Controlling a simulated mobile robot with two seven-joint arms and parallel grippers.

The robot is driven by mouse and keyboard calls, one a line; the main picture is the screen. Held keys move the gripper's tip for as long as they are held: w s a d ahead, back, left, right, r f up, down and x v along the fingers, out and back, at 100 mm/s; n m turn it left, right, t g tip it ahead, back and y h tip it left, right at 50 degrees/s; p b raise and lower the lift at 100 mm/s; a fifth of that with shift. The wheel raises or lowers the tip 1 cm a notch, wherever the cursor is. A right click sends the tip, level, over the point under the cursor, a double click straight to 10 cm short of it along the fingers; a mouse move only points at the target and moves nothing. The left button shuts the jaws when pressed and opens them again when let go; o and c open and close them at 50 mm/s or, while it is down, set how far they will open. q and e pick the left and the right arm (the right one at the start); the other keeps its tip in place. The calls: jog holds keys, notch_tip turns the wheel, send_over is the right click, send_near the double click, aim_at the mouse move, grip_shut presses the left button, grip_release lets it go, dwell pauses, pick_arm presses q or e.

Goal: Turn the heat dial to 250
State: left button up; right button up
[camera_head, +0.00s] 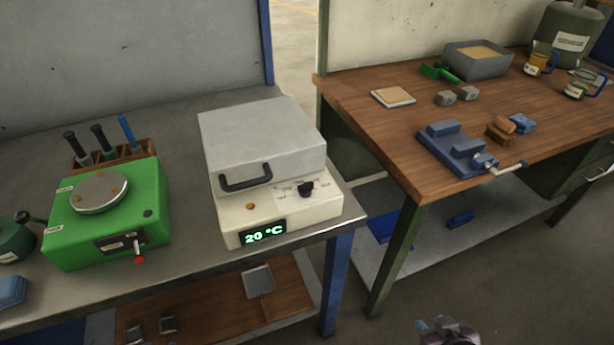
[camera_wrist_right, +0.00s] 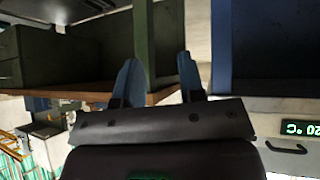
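The furnace (camera_head: 262,140) is a pale grey box with a black handle, on the left bench near its right end. Its heat dial (camera_head: 306,189) is a small black knob on the sloped front, with a printed scale beside it. The green display (camera_head: 263,233) reads 20 °C. My right gripper (camera_head: 447,328) is at the bottom edge of the head view, well to the right of and apart from the furnace. In the right wrist view its two blue fingers (camera_wrist_right: 157,72) are apart with nothing between them. That view shows the display (camera_wrist_right: 300,128) upside down; the dial is out of it. My left gripper is out of view.
A green machine (camera_head: 107,213) with a round plate and red-tipped lever stands left of the furnace. The wooden bench (camera_head: 375,130) at right carries a blue vise (camera_head: 457,150) and a sand tray (camera_head: 478,62). A floor gap separates the benches.

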jog(key=w+a+r+n+t+p, duration=0.1)
jog(key=w+a+r+n+t, duration=0.25)
jog(key=w+r, duration=0.65)
jog(key=w+a+r+n+t+p, duration=0.2)
jog(key=w+r+n+t, duration=0.3)
jog(key=r, duration=0.9)
jog(key=w+a+r+n+t+y, duration=0.3)
jog(key=w+a+r+n+y, duration=0.2)
jog(key=a+r+n+y, duration=0.35)
jog(key=s+a+r+n+g+y, duration=0.1)
jog(key=a+r+n+g+y, duration=0.1)
jog(key=a+n+g+y, duration=0.9)
jog(key=s+a+r+n+g+y, duration=0.1)
jog(key=s+a+r+n+g, duration=0.15)
jog(key=n+g, duration=0.9)
jog(key=n+t+h, duration=0.2)
jog(key=n+h, duration=1.3)
jog(key=h, duration=0.1)
send_near(305, 184)
jog(key=shift+y, duration=0.25)
jog(key=x, duration=0.7)
jog(key=shift+f, duration=0.4)
jog(key=shift+a+f, duration=0.2)
jog(key=shift+f, duration=0.35)
